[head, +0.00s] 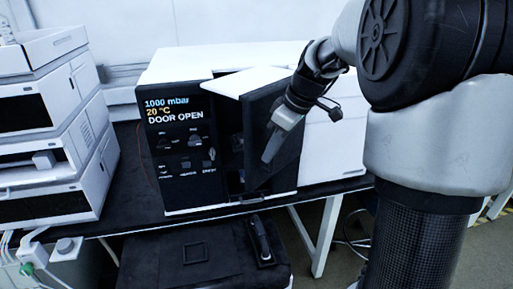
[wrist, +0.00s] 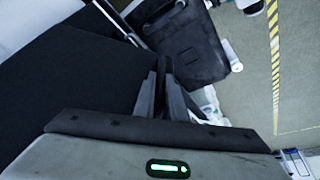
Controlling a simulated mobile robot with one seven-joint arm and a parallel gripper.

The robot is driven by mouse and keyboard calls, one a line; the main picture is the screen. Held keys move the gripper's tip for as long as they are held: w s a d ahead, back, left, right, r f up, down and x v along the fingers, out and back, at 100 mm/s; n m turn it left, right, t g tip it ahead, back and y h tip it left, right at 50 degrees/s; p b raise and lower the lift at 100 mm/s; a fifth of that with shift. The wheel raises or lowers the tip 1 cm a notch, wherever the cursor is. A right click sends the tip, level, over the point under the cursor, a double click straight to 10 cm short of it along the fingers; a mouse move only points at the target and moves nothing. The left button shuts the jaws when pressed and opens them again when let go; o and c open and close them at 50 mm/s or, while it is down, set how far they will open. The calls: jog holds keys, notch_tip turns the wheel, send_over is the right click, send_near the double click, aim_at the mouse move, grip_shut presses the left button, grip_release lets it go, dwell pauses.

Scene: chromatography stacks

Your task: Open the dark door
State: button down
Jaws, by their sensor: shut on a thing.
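The dark door (head: 286,168) is on the front of a white cabinet (head: 183,63), at the right of its black control panel (head: 178,140). It stands partly open, swung outward, with a dark gap at its left side. The panel display reads "DOOR OPEN". My gripper (head: 268,152) is at the door's outer face, pointing down. In the wrist view, my gripper (wrist: 164,88) has its fingers close together, shut on the door's handle, which the fingers mostly hide. A broad dark surface, apparently the door (wrist: 65,85), fills the left of that view.
White stacked instruments (head: 45,125) stand at the left on the dark bench (head: 128,215). Below the cabinet is a black case (head: 195,255) with a handle. Floor with a yellow-black stripe (wrist: 274,60) is open at the right.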

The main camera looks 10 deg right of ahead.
jog(key=s+d+n+g+p, duration=0.1)
jog(key=s+d+n+p, duration=0.2)
jog(key=d, duration=0.8)
jog(key=s+d+n+g+y+p, duration=0.1)
jog(key=d+n+p, duration=0.3)
jog(key=d, duration=0.6)
jog(key=shift+s+d+n+g, duration=0.35)
jog(key=shift+s+n+g, duration=0.5)
jog(key=shift+n, duration=0.55)
jog(key=c, duration=1.8)
grip_release()
jog(key=shift+r, duration=0.1)
